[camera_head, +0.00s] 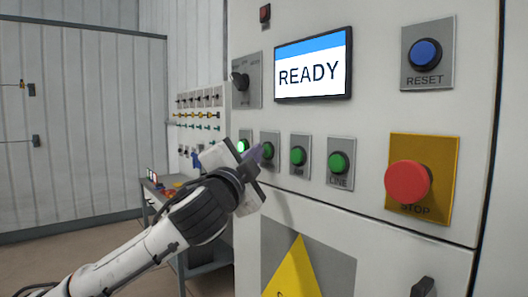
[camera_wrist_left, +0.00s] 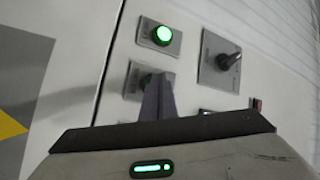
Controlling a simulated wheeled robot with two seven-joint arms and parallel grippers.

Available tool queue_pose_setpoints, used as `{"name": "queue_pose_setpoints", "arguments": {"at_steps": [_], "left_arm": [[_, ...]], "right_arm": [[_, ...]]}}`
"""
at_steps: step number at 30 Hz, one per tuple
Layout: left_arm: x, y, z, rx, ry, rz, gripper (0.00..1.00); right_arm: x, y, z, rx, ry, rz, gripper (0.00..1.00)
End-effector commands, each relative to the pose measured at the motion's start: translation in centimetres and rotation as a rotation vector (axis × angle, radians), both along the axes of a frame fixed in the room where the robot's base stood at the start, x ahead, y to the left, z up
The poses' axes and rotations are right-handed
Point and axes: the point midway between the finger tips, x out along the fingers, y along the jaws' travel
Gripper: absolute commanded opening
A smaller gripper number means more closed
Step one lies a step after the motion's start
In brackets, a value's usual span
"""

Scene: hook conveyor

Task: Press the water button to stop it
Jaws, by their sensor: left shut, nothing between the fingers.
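A row of green buttons runs across the control panel. The leftmost button (camera_head: 243,146) glows bright green; it also shows lit in the left wrist view (camera_wrist_left: 162,35). The second button (camera_head: 268,150) is unlit and sits just beyond my left fingertips; in the left wrist view the fingers cover part of its plate (camera_wrist_left: 134,79). I cannot read a water label on either one. My left gripper (camera_head: 259,153) is shut and empty, its fingers pointing at the second button. I cannot tell whether they touch it. My right gripper is out of view.
To the right are the AIR button (camera_head: 298,156), the LINE button (camera_head: 338,162), a red STOP button (camera_head: 408,182) and a blue RESET button (camera_head: 425,53). A screen (camera_head: 313,66) reads READY. A rotary switch (camera_head: 240,81) is at upper left.

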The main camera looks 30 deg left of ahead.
Motion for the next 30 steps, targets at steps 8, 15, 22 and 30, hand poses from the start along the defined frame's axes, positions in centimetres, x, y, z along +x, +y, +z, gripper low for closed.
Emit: {"name": "queue_pose_setpoints", "arguments": {"at_steps": [8,15,22,30], "left_arm": [[-0.7,0.2,-0.1,0.000,0.000,-0.001,0.00],[-1.6,0.6,-0.1,0.001,0.001,0.000,0.00],[-1.6,0.6,-0.1,0.000,0.001,0.000,0.00],[-3.5,1.5,-0.1,0.002,0.000,0.001,0.00]], "right_arm": [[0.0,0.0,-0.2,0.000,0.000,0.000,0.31],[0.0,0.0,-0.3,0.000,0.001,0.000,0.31],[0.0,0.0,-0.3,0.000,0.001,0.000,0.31],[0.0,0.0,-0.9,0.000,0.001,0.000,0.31]]}}
